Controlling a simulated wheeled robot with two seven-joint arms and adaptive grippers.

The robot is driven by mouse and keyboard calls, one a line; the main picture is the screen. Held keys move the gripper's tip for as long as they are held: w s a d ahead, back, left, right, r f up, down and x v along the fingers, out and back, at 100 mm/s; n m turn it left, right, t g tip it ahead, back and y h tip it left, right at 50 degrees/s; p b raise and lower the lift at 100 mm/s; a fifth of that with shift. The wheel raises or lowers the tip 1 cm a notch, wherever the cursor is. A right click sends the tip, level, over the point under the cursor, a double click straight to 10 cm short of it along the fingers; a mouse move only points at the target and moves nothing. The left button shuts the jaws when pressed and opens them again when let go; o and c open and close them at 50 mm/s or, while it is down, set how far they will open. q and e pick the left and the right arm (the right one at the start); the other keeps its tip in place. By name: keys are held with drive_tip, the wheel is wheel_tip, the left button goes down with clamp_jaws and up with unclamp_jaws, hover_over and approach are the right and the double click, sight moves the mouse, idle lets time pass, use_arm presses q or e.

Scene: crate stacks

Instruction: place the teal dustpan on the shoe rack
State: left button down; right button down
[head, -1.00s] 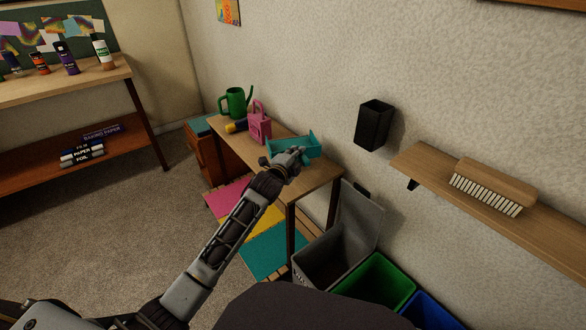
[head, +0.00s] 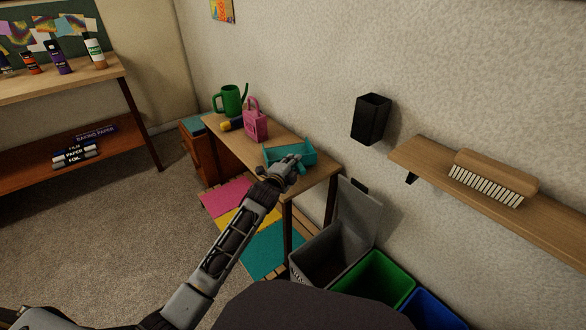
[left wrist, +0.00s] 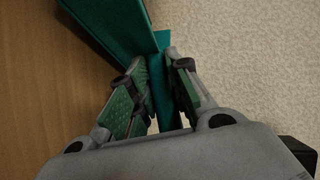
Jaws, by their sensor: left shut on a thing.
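The teal dustpan (head: 303,154) is at the near end of the narrow wooden table in the head view. My left gripper (head: 291,167) is shut on its handle. In the left wrist view, the dustpan's handle (left wrist: 160,85) runs between the two fingers of my left gripper (left wrist: 160,92), and its pan (left wrist: 108,22) extends beyond them over the wood surface. I cannot tell whether the pan touches the table. I cannot tell for sure which piece is the shoe rack; a low slatted wooden piece (head: 284,270) shows beside the coloured mats. My right gripper is not in view.
The narrow table (head: 322,176) also bears a green watering can (head: 229,99), a pink padlock-shaped object (head: 255,121) and a yellow-and-dark item (head: 231,124). Open bins (head: 372,284) stand in front at right. A wall shelf (head: 425,153) holds a brush (head: 492,176).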

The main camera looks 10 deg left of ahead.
use_arm(q)
drive_tip(key=shift+f, duration=0.7)
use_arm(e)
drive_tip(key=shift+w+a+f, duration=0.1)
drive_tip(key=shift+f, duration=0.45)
use_arm(q)
drive_tip(key=c, duration=1.3)
unclamp_jaws()
drive_tip(key=shift+f, duration=0.1)
drive_tip(key=shift+s, duration=0.1)
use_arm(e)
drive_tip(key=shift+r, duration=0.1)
